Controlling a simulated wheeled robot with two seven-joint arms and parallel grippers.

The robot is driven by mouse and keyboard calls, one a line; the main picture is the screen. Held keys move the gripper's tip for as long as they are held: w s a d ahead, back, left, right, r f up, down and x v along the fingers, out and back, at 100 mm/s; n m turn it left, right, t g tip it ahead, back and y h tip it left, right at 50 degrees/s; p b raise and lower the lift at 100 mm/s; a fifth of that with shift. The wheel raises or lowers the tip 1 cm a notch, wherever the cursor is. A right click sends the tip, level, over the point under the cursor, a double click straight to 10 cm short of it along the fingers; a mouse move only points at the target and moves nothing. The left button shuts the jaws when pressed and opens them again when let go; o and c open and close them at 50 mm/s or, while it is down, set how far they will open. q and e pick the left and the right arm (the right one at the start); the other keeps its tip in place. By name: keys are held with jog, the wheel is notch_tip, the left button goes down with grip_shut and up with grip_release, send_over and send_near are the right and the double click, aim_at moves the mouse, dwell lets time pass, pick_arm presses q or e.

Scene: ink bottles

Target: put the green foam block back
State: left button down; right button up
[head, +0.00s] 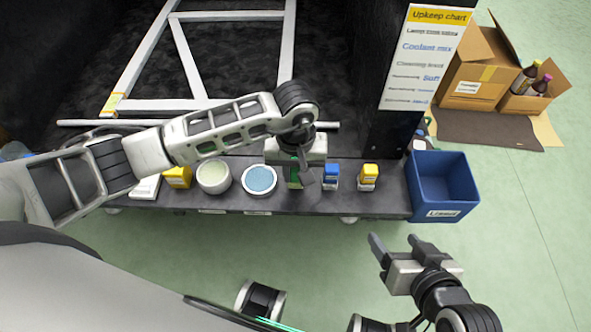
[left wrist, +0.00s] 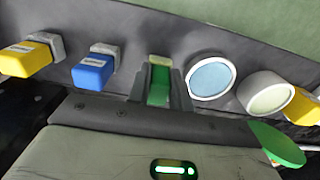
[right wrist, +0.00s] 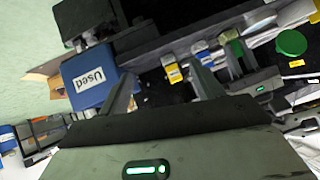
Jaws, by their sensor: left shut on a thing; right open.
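In the left wrist view the green block (left wrist: 158,88) shows between the two fingers. The fingers hide part of it, and I cannot tell whether it touches the shelf. My right gripper (head: 395,242) is open and empty, over the floor in front of the shelf's right end.
A blue bin (head: 443,187) is at the right end. Cardboard boxes (head: 477,75) stand beyond.

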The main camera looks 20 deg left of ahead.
pick_arm(q)
jog(key=shift+f, duration=0.2)
jog(key=c, duration=1.4)
grip_release()
jog(key=shift+r, duration=0.1)
jog(key=shift+c, duration=0.2)
jog(key=shift+o, duration=0.9)
pick_arm(e)
jog(key=shift+r, duration=0.35)
